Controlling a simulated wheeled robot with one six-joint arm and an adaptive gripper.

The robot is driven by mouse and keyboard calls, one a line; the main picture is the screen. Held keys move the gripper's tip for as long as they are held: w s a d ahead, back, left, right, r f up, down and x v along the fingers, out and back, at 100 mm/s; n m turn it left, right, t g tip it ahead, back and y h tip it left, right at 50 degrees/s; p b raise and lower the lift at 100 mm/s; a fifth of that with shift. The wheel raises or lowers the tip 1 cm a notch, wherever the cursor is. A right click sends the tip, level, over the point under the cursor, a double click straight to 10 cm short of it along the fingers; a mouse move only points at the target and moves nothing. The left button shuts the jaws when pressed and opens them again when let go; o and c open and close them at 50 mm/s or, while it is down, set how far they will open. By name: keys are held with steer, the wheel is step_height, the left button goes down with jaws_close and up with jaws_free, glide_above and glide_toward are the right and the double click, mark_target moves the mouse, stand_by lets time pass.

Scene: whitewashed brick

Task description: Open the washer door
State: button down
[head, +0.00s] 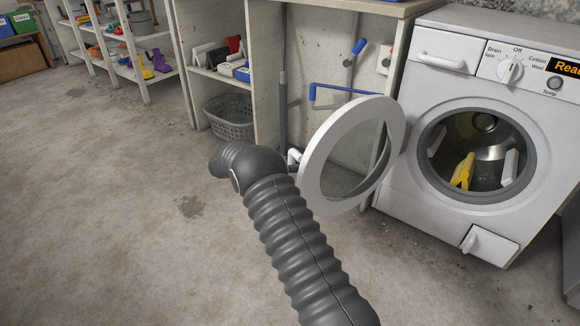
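The white washer (460,214) stands at the right. Its round door (311,164), a white ring with clear glass, is swung wide out to the left, away from the drum opening (478,150). A small white handle (293,157) shows at the door's left edge, partly hidden behind my grey ribbed arm. My arm reaches up from the bottom of the view and bends right beside this edge. My gripper is hidden behind the arm, so I cannot see its fingers or whether they touch the handle. A yellow thing (462,172) lies inside the drum.
A worktop and shelving stand behind the door, with blue and grey pipes on the wall. A grey basket (229,117) sits under the shelf. Shelves with various items (128,50) line the back left. The concrete floor at the left is clear.

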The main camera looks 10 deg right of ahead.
steer(key=shift+d, duration=0.1)
steer(key=c, duration=1.2)
jaws_free()
steer(key=shift+o, duration=0.7)
steer(key=shift+a, duration=0.25)
